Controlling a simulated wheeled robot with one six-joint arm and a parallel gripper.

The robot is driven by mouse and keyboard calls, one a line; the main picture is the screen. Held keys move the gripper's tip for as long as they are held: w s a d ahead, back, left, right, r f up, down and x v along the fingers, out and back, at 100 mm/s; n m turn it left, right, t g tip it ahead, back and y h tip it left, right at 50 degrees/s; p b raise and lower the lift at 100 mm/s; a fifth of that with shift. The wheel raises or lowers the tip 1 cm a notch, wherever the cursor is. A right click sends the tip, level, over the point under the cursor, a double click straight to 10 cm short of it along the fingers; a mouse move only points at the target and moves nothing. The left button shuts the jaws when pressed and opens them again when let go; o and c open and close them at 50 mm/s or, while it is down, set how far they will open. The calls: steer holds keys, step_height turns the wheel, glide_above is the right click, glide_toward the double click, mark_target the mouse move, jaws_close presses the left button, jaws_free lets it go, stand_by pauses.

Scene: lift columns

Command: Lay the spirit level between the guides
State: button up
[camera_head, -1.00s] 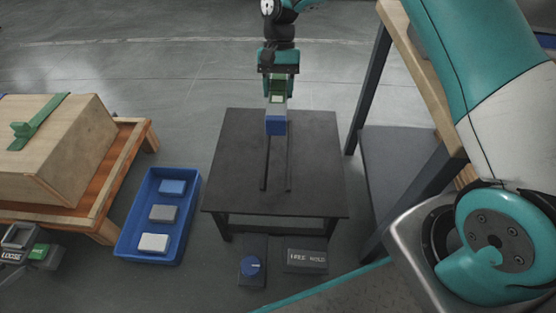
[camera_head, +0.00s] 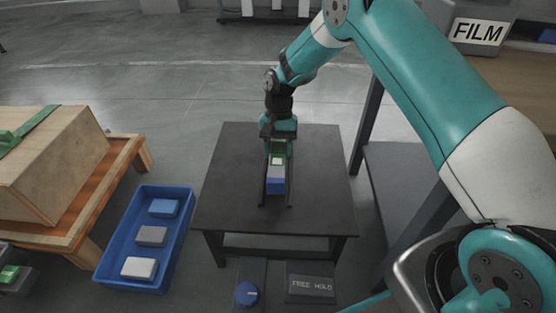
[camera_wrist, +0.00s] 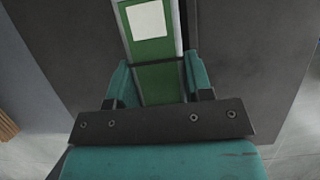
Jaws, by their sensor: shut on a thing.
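The spirit level (camera_head: 276,174) is a long narrow bar with a green body, a white label and a blue near end. My gripper (camera_head: 278,150) is shut on it, over the dark table (camera_head: 228,190). In the wrist view the green level (camera_wrist: 158,84) runs between the teal fingers of my gripper (camera_wrist: 160,82).
A blue tray (camera_head: 186,240) with several blocks stands to the left, beside a wooden bench (camera_head: 118,180) with a wooden box (camera_head: 60,165). A blue-knobbed dial (camera_head: 246,293) and a "FREE HOLD" plate (camera_head: 311,286) are in front. A dark-legged rack (camera_head: 400,185) stands at the right.

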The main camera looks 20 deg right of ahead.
step_height(320, 180, down, 2)
steer(key=shift+f+b, duration=0.25)
steer(key=shift+b, duration=0.1)
steer(key=shift+r, duration=0.15)
steer(key=o, duration=1.1)
steer(key=shift+o, duration=0.2)
